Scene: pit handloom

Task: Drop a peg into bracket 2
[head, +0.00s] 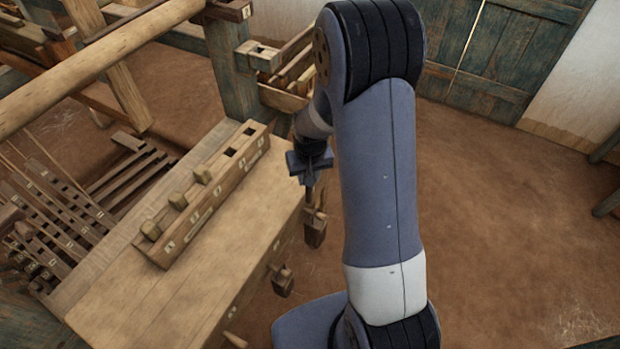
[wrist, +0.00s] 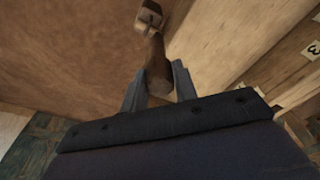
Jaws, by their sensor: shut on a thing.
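My gripper (head: 310,178) points down just past the right edge of the wooden bench. In the wrist view my gripper (wrist: 159,74) is shut on a dark brown round wooden peg (wrist: 157,62). In the wrist view, a lighter wooden fitting (wrist: 148,17) lies just beyond the peg's far end; I cannot tell if they touch. In the head view, a wooden fitting with a hanging block (head: 315,233) is below my gripper. A similar fitting (head: 283,281) is nearer along the bench edge. I cannot read which is bracket 2.
A long wooden rack (head: 205,205) with square holes, small blocks and number labels lies on the bench (head: 165,300). A label 3 (wrist: 312,50) shows in the wrist view. A loom post (head: 232,75) stands behind.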

